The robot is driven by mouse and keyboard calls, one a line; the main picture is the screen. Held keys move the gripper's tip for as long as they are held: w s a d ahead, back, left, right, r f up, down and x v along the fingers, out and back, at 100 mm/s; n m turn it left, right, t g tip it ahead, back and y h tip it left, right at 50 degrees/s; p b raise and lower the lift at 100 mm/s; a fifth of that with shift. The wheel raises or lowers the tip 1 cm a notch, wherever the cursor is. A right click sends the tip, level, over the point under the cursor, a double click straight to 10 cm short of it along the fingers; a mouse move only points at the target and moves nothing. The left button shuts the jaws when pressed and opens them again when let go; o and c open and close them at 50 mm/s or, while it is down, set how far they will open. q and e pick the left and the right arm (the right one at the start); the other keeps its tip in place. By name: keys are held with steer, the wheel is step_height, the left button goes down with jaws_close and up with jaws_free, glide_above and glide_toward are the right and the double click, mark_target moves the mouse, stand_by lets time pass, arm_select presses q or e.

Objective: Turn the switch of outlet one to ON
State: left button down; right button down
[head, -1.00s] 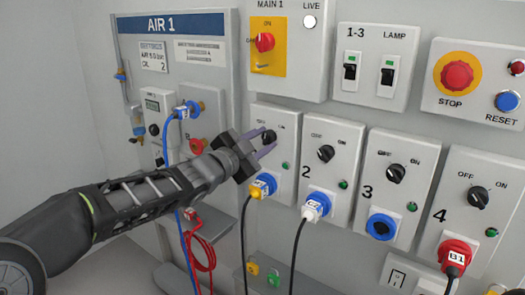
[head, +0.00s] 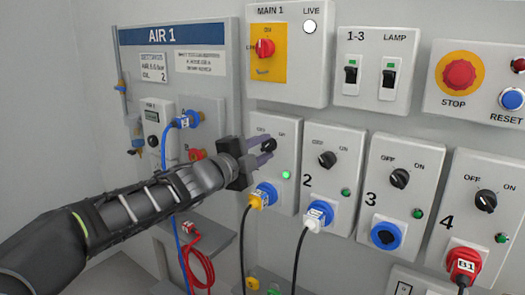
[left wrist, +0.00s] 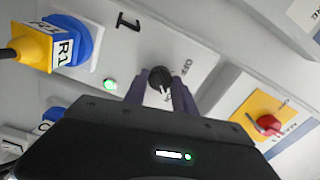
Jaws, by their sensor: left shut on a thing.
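The black rotary switch of outlet one (head: 268,145) is on the leftmost grey outlet panel (head: 289,150). It also shows in the left wrist view (left wrist: 160,78), between the two purple fingers. My left gripper (head: 262,151) is shut on this switch knob. The green lamp (head: 286,175) on outlet one is bright, and it glows in the left wrist view (left wrist: 110,84) too. A yellow plug (head: 258,200) sits in the blue socket below the switch; its label reads R1 in the wrist view. My right gripper is not in view.
Outlets two (head: 332,175), three (head: 401,185) and four (head: 486,205) stand to the right, each with a black switch. The MAIN 1 box (head: 310,70) is above. The AIR 1 panel (head: 215,85) with a blue hose is left. A red STOP button (head: 459,75) is at upper right.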

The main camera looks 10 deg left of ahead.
arm_select(q)
steer(key=c, duration=1)
jaws_free()
steer(key=v, duration=0.8)
